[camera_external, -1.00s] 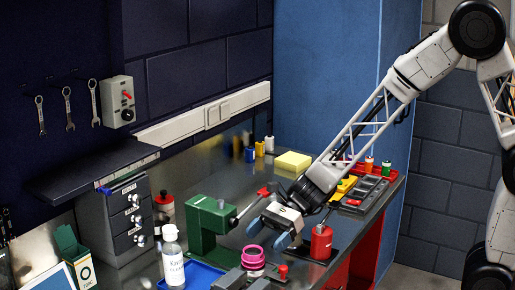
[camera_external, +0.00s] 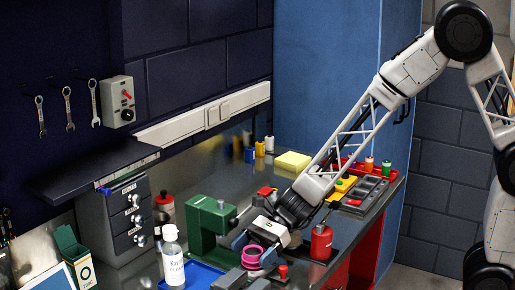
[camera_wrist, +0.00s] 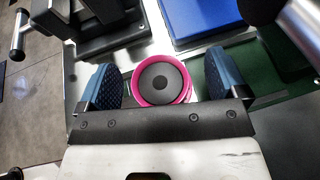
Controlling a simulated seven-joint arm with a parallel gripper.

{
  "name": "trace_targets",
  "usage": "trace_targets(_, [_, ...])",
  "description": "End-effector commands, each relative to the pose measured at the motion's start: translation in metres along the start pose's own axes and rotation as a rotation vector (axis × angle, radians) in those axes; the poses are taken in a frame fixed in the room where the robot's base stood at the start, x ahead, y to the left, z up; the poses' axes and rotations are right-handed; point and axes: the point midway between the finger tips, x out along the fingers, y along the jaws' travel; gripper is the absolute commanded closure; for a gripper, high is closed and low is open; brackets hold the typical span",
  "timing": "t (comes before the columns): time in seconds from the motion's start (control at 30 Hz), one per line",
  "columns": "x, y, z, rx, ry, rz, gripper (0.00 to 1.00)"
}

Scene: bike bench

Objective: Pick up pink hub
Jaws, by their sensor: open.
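The pink hub (camera_external: 251,256) stands on the bench in front of the green vise. In the wrist view the pink hub (camera_wrist: 161,64) shows as a pink ring around a dark grey disc. My gripper (camera_external: 255,250) is open around the hub. In the wrist view the blue fingertips of my gripper (camera_wrist: 161,78) lie to the left and right of the hub, with a gap on each side. The hub's lower part is hidden in both views.
The green vise (camera_external: 208,222) stands just behind the gripper. A red canister (camera_external: 321,243) stands close on the right. Dark grey blocks (camera_external: 252,279) lie at the front.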

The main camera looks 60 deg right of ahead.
Motion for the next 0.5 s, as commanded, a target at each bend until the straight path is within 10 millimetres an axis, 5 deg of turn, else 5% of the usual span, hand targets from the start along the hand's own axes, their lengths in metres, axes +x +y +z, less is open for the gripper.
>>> trace_targets(0.33, [-0.0001,0.0001,-0.0001,0.0,0.0,0.0,0.09])
trace_targets(0.5, [-0.0001,0.0001,-0.0002,0.0,0.0,0.0,0.35])
